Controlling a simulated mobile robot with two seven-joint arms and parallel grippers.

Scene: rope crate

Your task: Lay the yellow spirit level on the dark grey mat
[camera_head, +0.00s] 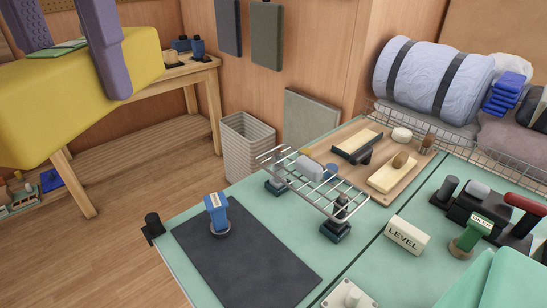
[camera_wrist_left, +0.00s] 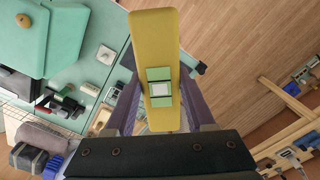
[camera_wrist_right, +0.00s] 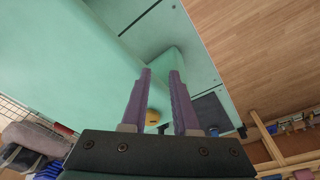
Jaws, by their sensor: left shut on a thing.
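The yellow spirit level (camera_head: 60,95) is large and close at the upper left of the head view. My left gripper (camera_head: 79,71) is shut on it, one purple finger on each side, and holds it in the air. In the left wrist view the level (camera_wrist_left: 155,40) runs lengthwise between the fingers, its green-framed vial window facing the camera. The dark grey mat (camera_head: 245,262) lies flat on the green table, to the right of and below the level in the head view. My right gripper (camera_wrist_right: 161,72) shows only in its wrist view, fingers apart with nothing gripped.
A blue-topped tool (camera_head: 216,212) with a round base stands at the mat's far part. A black clamp (camera_head: 153,226) sits at the table's left corner. A wire rack (camera_head: 315,183) and a LEVEL sign (camera_head: 403,239) stand right of the mat. The mat's near part is bare.

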